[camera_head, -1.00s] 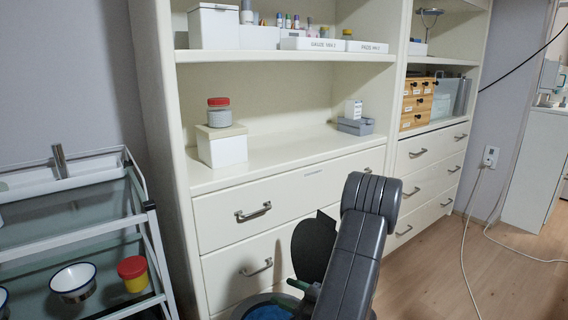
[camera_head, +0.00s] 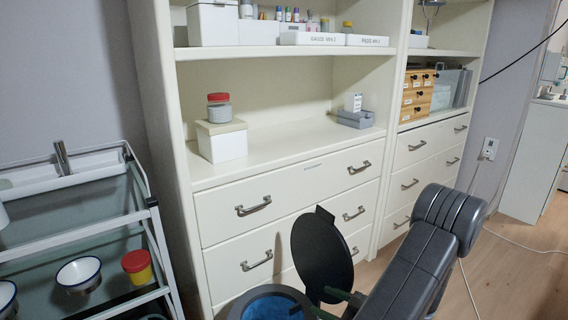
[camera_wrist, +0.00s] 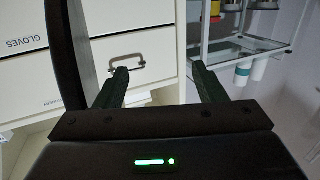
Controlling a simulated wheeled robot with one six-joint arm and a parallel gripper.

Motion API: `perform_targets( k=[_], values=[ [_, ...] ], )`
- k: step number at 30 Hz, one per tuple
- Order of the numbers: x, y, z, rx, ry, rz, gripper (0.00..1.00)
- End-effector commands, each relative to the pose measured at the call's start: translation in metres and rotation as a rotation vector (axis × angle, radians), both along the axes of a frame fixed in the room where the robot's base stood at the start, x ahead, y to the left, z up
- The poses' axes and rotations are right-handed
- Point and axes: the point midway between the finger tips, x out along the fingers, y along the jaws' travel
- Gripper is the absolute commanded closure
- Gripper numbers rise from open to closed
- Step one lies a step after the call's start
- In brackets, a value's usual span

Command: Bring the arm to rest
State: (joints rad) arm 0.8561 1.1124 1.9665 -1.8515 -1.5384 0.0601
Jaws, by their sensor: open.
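My arm (camera_head: 425,245), a dark grey link with a ribbed elbow, rises from the bottom right of the head view. My gripper (camera_wrist: 158,80) is open in the wrist view, its two dark green fingers wide apart with nothing between them. In the head view its green fingers (camera_head: 334,303) show only in part at the bottom edge, close to a bin (camera_head: 268,305) with a blue inside. The bin's round black lid (camera_head: 322,255) stands raised. A dark curved edge, which looks like this lid, is close beside the left finger in the wrist view (camera_wrist: 65,50).
A cream cabinet (camera_head: 285,182) with shut drawers stands behind the bin. Its shelves hold a red-lidded jar (camera_head: 219,107), boxes and wooden drawers (camera_head: 417,93). A trolley (camera_head: 75,228) with bowls and a red-and-yellow pot (camera_head: 137,266) is at left. Wooden floor (camera_head: 520,275) is open at right, crossed by a cable.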

Motion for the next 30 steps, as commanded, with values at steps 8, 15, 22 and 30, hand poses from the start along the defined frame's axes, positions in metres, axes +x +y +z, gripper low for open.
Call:
perform_targets(
  k=[8,15,22,30],
  values=[
    [0.021,0.035,-0.004,-0.001,0.000,0.010,0.36],
    [0.039,0.062,-0.006,-0.001,0.000,0.009,0.36],
    [0.055,0.088,-0.007,0.000,0.000,0.009,0.36],
    [0.074,0.119,-0.009,-0.001,-0.001,0.009,0.36]
  ],
)
